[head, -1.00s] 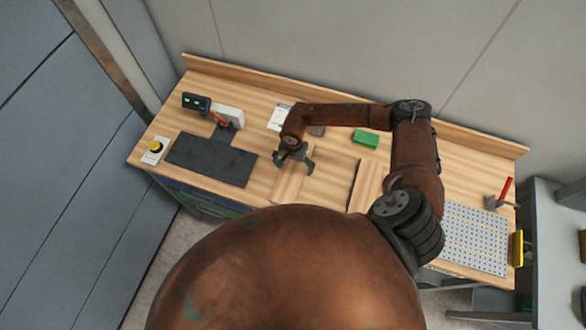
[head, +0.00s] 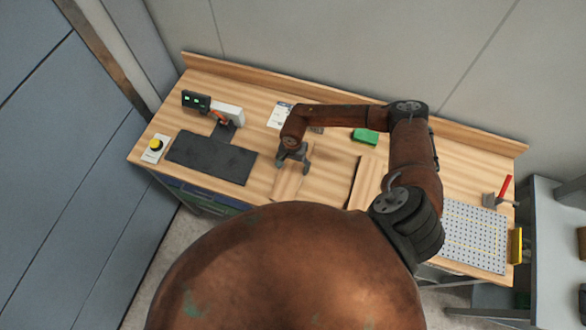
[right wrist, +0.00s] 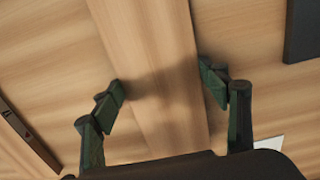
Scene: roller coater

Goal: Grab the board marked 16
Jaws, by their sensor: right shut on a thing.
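A light wooden board (head: 287,186) lies on the workbench (head: 258,95), right of the dark mat. My right gripper (head: 292,162) is over its far part, pointing down. A second wooden board (head: 363,184) lies to the right, partly behind my arm. I cannot read a number on either board, so I cannot tell which is 16. My left gripper is not in view.
A dark mat (head: 211,158) lies left of the gripped board, with a small display device (head: 196,102) behind it and a yellow button box (head: 154,148) farther left. A green block (head: 365,136) lies behind the boards. A perforated grey plate (head: 474,236) is at right.

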